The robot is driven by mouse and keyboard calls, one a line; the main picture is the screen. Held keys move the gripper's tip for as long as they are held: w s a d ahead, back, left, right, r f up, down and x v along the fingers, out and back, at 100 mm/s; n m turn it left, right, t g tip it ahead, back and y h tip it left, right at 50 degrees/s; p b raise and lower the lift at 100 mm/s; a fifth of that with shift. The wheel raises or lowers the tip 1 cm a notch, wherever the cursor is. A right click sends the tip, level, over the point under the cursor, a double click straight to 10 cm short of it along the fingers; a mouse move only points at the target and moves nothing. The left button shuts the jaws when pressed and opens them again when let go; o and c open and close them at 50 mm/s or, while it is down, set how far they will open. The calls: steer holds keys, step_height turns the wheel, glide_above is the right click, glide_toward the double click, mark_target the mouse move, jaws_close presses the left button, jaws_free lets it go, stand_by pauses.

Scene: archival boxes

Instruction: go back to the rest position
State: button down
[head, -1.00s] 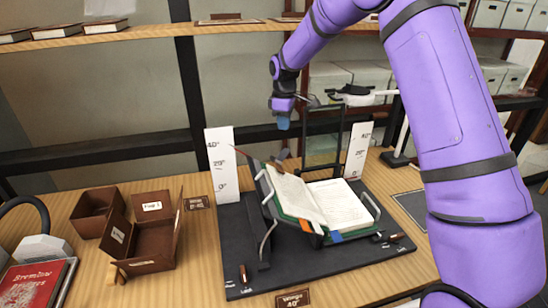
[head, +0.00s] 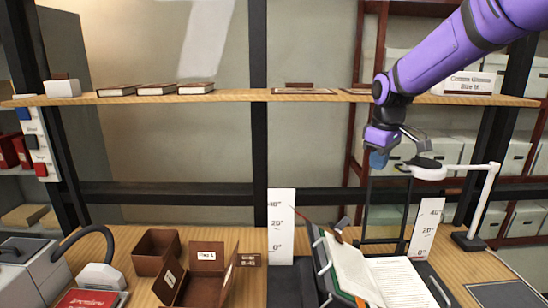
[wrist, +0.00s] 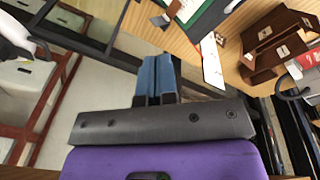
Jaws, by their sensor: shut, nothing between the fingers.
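My gripper (head: 378,160) hangs at the end of my purple arm, high over the back of the table in the head view. In the wrist view its two blue fingertips (wrist: 155,78) are together, with nothing between them. It is clear of the open book (head: 392,282), which rests in a cradle on the table to the lower right. Part of the book and its cradle is cut off by the bottom edge of the head view.
A wooden shelf (head: 235,98) with several books runs behind. A lamp (head: 430,172) stands close to the right of my gripper. White angle cards (head: 281,228) flank the cradle. Brown boxes (head: 155,252) stand on the table at left.

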steer(key=s+d+r+m+t, duration=0.15)
steer(key=s+r, duration=0.25)
steer(key=s, duration=0.4)
steer(key=s+d+r+m, duration=0.1)
steer(key=s+r+m, duration=0.15)
steer(key=s, duration=0.55)
steer(key=s+d+f+m+t, duration=0.1)
steer(key=s+m, duration=0.3)
steer(key=s, duration=1.3)
steer(key=shift+d+f+t, duration=0.15)
steer(key=shift+d+t, duration=0.1)
steer(key=shift+t, duration=0.4)
